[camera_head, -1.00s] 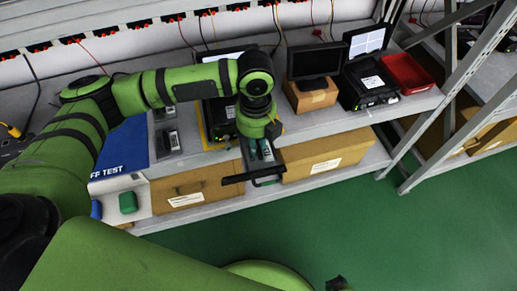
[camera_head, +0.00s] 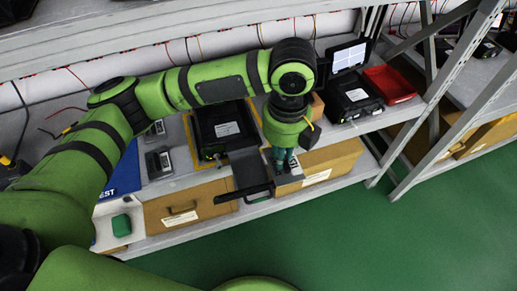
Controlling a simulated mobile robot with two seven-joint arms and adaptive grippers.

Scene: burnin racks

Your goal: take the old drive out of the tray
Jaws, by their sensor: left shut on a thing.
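My left gripper (camera_head: 284,162) points down at the shelf's front edge and is shut on the old drive (camera_head: 293,175), a small grey-and-dark piece mostly hidden by the fingers. The drive is to the right of the tray and apart from it in the picture. The black tray (camera_head: 249,170) is pulled out of the black test unit (camera_head: 224,128), and its handle bar (camera_head: 245,192) juts past the shelf edge. The tray's visible floor looks bare. My right gripper is not in view.
Small grey-black devices (camera_head: 158,164) lie left of the unit. An open black case (camera_head: 354,95) and a red bin (camera_head: 389,84) stand to the right. Cardboard boxes (camera_head: 187,209) fill the lower shelf. The green floor (camera_head: 370,240) in front is clear.

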